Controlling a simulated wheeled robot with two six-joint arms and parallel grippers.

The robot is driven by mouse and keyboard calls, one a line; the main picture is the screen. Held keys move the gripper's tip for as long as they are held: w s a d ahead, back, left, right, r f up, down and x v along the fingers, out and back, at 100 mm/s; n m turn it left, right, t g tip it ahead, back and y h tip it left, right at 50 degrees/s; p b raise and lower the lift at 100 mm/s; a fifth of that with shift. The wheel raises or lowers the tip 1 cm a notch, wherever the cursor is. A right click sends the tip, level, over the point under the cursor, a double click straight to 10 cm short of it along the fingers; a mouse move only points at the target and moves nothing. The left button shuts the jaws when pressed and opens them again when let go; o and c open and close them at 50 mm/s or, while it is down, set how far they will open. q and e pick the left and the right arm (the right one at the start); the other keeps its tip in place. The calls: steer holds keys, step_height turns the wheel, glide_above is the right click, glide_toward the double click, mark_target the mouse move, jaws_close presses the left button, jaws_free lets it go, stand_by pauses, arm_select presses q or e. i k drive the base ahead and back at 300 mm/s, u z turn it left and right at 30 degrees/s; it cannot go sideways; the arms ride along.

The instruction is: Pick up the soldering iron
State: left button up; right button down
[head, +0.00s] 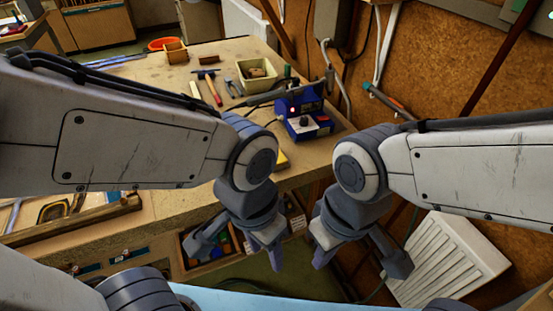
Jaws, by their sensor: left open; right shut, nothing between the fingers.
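A blue soldering station (304,122) with a red light and a dark knob stands at the right end of the workbench. A grey, rod-like handle (265,97) slants beside it, with a dark cable near it; this looks like the soldering iron in its holder, but it is small and partly hidden. My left gripper (268,252) is open and empty, low in front of the bench edge. My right gripper (322,252) is shut and empty, to the right of it. Both are well apart from the iron and nearer to me.
The wooden workbench (150,122) holds a hammer (212,88), pliers, a cream tub (257,82) and an orange bowl (164,43). An open drawer (208,262) lies below its edge. A white radiator (445,262) and brown wall bound the right side.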

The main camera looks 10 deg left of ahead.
mark_target(329, 78)
steer(key=u, duration=0.2)
steer(key=i, duration=1.2)
steer(key=u, duration=0.05)
